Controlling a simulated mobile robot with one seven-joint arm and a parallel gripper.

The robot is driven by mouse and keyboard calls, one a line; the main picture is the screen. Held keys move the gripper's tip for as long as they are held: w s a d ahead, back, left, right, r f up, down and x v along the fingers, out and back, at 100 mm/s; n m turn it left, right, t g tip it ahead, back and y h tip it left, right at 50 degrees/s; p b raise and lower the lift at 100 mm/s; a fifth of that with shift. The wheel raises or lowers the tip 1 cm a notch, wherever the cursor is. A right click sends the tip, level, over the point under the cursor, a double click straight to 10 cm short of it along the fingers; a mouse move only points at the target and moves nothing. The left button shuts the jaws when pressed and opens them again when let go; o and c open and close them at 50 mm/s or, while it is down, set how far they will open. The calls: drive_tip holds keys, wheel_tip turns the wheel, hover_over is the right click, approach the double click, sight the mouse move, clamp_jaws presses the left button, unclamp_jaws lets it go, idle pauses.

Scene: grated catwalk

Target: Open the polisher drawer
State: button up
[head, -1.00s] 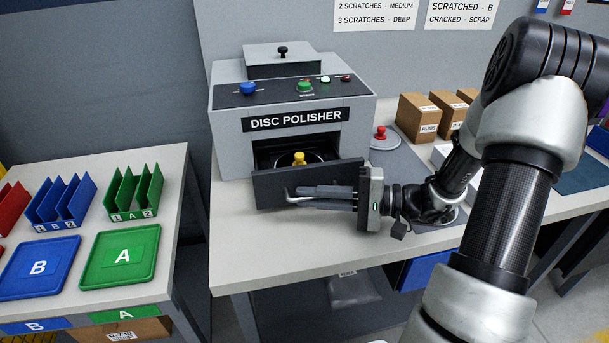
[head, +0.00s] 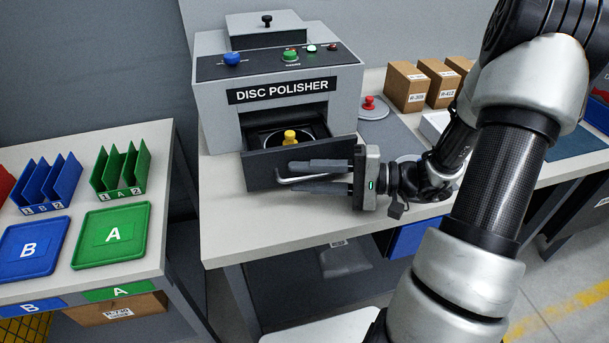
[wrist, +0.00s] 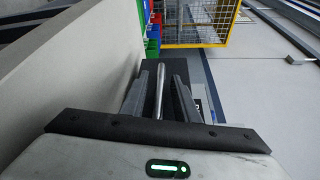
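The grey disc polisher (head: 210,110) stands on the workbench. Its dark drawer (head: 262,172) is pulled partly out. A yellow knob (head: 290,137) on a round disc holder shows inside. My gripper (head: 300,176) is in front of the drawer, reaching in from the right. Its two fingers are apart, one on each side of the silver handle (head: 288,181). In the wrist view the handle (wrist: 160,88) runs between the fingers, with a gap visible on both sides.
Brown boxes (head: 407,88) and a red button (head: 369,103) are on the bench to the right. A side table at left bears blue and green racks and a green tray (head: 112,262). Bench room in front of the drawer is clear.

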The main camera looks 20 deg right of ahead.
drive_tip(key=p+v, duration=0.1)
drive_tip(key=v, duration=1.6)
drive_tip(key=shift+d, duration=0.15)
